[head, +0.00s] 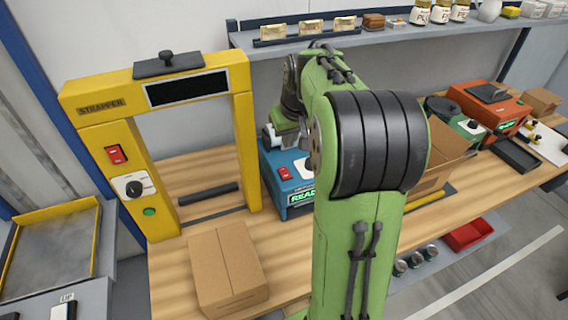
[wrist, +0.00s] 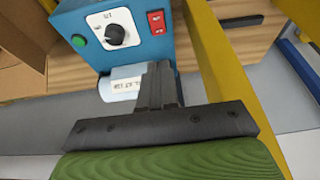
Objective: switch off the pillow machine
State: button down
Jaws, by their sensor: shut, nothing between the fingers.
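The blue machine (head: 288,205), which looks like the pillow machine, stands on the bench right of the yellow frame. Its green display (head: 303,197) is lit and reads "READY", partly hidden by my arm. Its front has a red rocker switch (head: 284,173) and a white dial plate, which my arm partly covers. In the wrist view the panel shows the red switch (wrist: 157,21), black dial (wrist: 115,34) and green button (wrist: 79,41). A white roll (wrist: 121,86) is at the machine. My gripper (wrist: 160,66) is shut and empty, over the machine near the roll, apart from the switch.
The yellow strapper (head: 140,160) stands left, with its own red switch and dial. A closed carton (head: 227,265) lies in front. An open carton (head: 445,155), a green machine (head: 458,122) and an orange machine (head: 490,108) are right. A shelf (head: 270,48) runs above.

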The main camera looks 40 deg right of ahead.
aim_at(285, 174)
jog(key=x, duration=0.4)
jog(key=b+x, duration=0.1)
jog(key=x, duration=0.6)
jog(key=shift+s+a+f, duration=0.1)
jog(key=shift+s+f, duration=0.1)
jog(key=shift+f, duration=0.25)
jog(key=shift+f+b, duration=0.25)
jog(key=shift+b, duration=0.05)
jog(key=shift+s+f, duration=0.1)
jog(key=shift+s+a+f+b, duration=0.15)
jog(key=shift+s+b, duration=0.15)
jog(key=shift+s, duration=0.05)
jog(key=shift+s+a, duration=0.1)
jog(key=shift+s, duration=0.35)
